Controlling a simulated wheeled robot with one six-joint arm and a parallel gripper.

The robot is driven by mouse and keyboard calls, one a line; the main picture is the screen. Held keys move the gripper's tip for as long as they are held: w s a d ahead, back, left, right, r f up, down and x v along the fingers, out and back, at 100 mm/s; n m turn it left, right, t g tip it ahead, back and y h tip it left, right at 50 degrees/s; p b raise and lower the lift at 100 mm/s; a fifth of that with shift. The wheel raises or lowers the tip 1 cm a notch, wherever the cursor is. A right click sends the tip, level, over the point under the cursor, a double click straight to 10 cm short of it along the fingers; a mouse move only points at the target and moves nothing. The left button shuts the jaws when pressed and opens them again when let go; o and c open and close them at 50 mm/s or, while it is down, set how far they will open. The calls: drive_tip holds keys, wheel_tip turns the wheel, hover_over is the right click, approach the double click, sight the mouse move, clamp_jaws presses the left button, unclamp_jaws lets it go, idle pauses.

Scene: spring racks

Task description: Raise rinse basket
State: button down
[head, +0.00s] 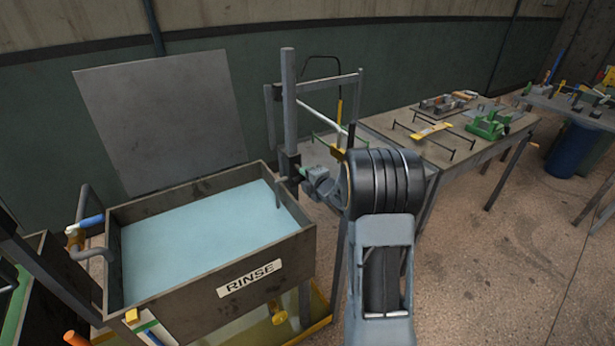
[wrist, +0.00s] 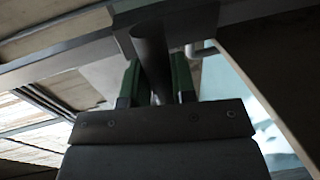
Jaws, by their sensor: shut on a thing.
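The rinse tank (head: 175,203) is a brown open box with a RINSE label (head: 249,279) and pale blue liquid inside. No basket shows clearly above the liquid. A grey upright post (head: 288,100) stands at the tank's right end, with a dark sliding block (head: 290,162) low on it. My gripper (head: 303,173) reaches to this block from the right. In the wrist view its green fingers (wrist: 156,82) are shut on a dark bar (wrist: 150,45), one on each side. How the bar joins the basket is hidden.
A grey panel (head: 160,118) stands upright behind the tank. A bent pipe with a blue grip (head: 90,221) is at the tank's left end. A workbench (head: 440,150) with green fixtures stands right of my arm. The floor (head: 500,270) at right is clear.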

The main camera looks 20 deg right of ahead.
wheel_tip(320, 180, up, 17)
drive_tip(key=p, duration=0.6)
idle(0.4)
drive_tip(key=c, duration=1.2)
unclamp_jaws()
drive_tip(key=shift+o, duration=1.3)
drive_tip(key=shift+f, duration=0.2)
drive_tip(key=b+v, duration=0.1)
drive_tip(key=v, duration=1.2)
drive_tip(key=shift+s, duration=0.45)
